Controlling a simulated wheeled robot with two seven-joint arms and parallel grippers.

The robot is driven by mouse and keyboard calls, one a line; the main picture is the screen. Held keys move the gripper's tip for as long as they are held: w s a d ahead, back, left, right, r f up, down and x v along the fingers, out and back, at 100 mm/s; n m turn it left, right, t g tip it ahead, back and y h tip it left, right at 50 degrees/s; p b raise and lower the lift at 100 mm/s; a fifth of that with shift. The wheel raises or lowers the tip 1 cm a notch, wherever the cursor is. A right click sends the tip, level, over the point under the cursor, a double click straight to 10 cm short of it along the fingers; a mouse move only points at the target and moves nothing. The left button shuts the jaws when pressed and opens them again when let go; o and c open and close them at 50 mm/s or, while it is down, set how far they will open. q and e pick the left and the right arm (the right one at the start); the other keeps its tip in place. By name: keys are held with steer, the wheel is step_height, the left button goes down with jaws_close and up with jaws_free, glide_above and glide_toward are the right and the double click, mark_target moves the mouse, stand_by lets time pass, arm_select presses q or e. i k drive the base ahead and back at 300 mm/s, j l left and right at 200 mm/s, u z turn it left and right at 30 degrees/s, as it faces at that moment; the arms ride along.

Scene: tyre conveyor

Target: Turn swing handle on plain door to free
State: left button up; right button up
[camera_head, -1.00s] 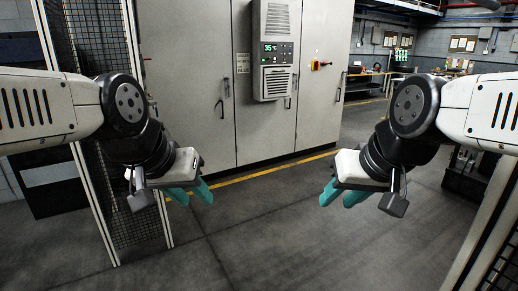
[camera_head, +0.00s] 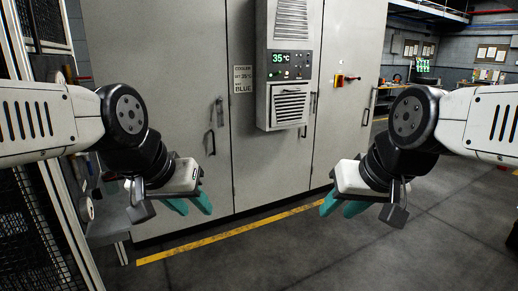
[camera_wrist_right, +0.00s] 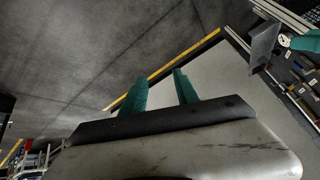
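The plain door (camera_head: 150,60) is the grey left door of the cabinet, with no unit or switch on it. Near its right edge is a dark upright swing handle (camera_head: 220,112), with a bar-shaped pull handle (camera_head: 211,143) just below it. The swing handle looks upright and close to the door; its exact angle is too small to tell. My left gripper (camera_head: 191,208) is open and empty, below and left of the handles and apart from them. My right gripper (camera_head: 341,210) is open and empty, far to the right; its spread teal fingers show in the right wrist view (camera_wrist_right: 160,92).
The middle door carries a cooling unit (camera_head: 289,60) reading 35 °C, with a small sign (camera_head: 243,80) beside it. The right door has a red and yellow switch (camera_head: 346,79). A mesh fence (camera_head: 35,230) stands close at left. Open floor (camera_head: 400,255) lies at front right.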

mark_target(221, 101)
steer(key=i+l+u, duration=0.1)
steer(key=i+u, duration=0.15)
steer(key=i, duration=0.35)
steer(key=i+l+u, duration=0.25)
steer(key=i, duration=0.3)
steer(key=i+j, duration=0.15)
steer(key=i, duration=0.5)
steer(key=i+j+z, duration=0.1)
steer(key=i, duration=0.5)
